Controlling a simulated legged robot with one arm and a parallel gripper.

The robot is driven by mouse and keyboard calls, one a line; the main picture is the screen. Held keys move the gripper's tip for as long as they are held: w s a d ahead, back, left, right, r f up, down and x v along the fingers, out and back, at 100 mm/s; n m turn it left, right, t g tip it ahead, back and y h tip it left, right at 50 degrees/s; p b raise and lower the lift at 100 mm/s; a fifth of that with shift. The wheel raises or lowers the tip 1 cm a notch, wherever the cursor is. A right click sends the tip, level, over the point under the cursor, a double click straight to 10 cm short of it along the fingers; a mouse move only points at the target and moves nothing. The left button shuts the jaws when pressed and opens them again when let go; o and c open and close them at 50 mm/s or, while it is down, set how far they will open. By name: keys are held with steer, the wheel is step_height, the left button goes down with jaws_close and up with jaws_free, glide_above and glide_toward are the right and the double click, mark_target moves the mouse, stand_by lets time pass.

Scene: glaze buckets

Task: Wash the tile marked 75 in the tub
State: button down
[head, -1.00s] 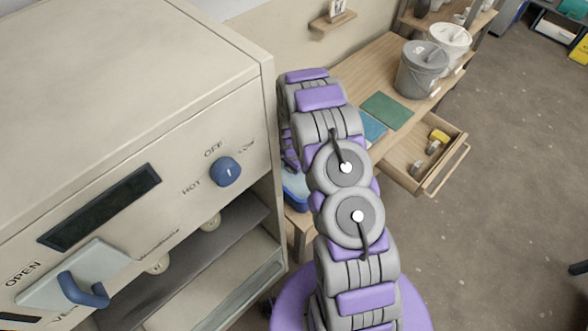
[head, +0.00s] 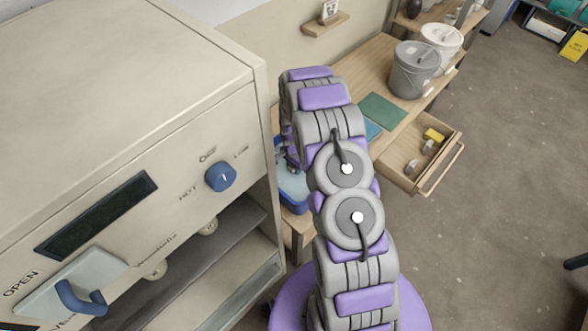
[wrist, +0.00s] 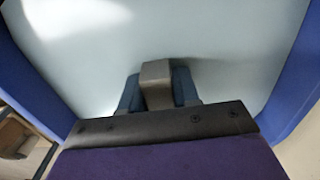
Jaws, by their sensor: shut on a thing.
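My gripper (wrist: 157,78) is shut on a small grey-brown piece, the tile (wrist: 157,93), seen nearly edge-on between the two dark blue fingers. Its number cannot be read from here. The gripper is over or inside the blue tub (wrist: 293,82), whose pale blue inside fills most of the wrist view. I cannot tell whether the tile touches the water or the bottom. In the head view the tub (head: 294,194) shows only partly, left of my arm, and the gripper's fingers are hidden.
A kiln-like cabinet (head: 120,110) with a blue knob (head: 220,177) stands close on the left. Behind my arm is a wooden bench with a green mat (head: 381,111), a grey bucket (head: 414,72) and a white bucket (head: 441,40). An open drawer (head: 415,160) juts out to the right.

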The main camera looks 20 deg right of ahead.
steer(key=shift+r+p, duration=0.65)
steer(key=shift+r, duration=2.3)
steer(key=shift+r, duration=0.1)
steer(key=shift+r+p, duration=0.85)
steer(key=shift+r, duration=2.25)
